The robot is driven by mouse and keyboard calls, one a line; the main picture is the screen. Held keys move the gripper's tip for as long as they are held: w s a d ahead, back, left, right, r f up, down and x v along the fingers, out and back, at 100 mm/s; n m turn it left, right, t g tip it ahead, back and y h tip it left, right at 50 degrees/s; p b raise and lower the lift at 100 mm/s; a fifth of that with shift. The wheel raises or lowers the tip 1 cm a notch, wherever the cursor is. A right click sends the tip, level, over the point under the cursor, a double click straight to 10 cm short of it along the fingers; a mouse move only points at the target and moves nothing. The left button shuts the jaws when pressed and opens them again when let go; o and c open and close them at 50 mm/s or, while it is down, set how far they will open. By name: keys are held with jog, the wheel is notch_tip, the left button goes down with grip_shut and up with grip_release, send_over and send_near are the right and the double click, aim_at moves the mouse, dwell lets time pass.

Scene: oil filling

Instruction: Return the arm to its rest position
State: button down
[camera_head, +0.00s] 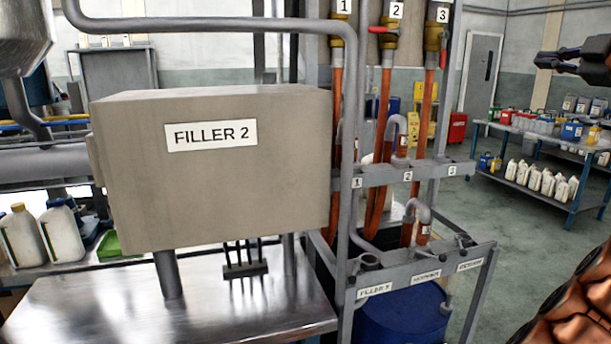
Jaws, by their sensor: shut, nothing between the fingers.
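My gripper (549,60) shows at the upper right edge of the head view. Its dark fingers point left and hold nothing. It hangs in the air, well apart from the filler and the hose rack, with the far wall and door behind it. The rest of the arm is mostly cut off by the right edge of the picture.
A beige box labelled FILLER 2 (210,190) stands over a metal table (90,310) at left. A grey rack (400,172) with orange hoses (378,150) stands mid-picture, above a blue drum (405,315). A blue-framed table (530,190) with bottles stands at right. Floor between (500,250) is clear.

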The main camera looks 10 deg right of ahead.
jog(key=w+a+f+m+g+y+p, duration=0.25)
jog(key=w+a, duration=0.25)
jog(key=a, duration=0.3)
jog(key=w+a+f+m+g+y+p, duration=0.1)
jog(key=w+a+m+g+y, duration=0.25)
jog(key=a, duration=0.45)
jog(key=s+a+f+m+g+p, duration=0.1)
jog(key=s+a+f+m+g, duration=0.1)
jog(key=a+f, duration=0.5)
jog(key=s+a+f+m+g+p, duration=0.15)
jog(key=a+f, duration=0.35)
jog(key=a, duration=0.5)
jog(key=s+a+f+m+g+h+p, duration=0.15)
jog(key=s+a+f+g+h, duration=0.4)
jog(key=s+f, duration=1.05)
jog(key=s+d+f+m+g, duration=0.1)
jog(key=s+f, duration=0.3)
jog(key=s, duration=0.3)
jog(key=s+f+m+g+h+p, duration=0.1)
jog(key=s+f+g, duration=0.1)
jog(key=s, duration=0.5)
jog(key=s+d+f+g+h, duration=0.1)
jog(key=s+f, duration=0.4)
jog(key=s, duration=0.3)
jog(key=shift+d+f+m+g, duration=0.3)
jog(key=shift+f+m, duration=0.05)
jog(key=shift+m, duration=0.05)
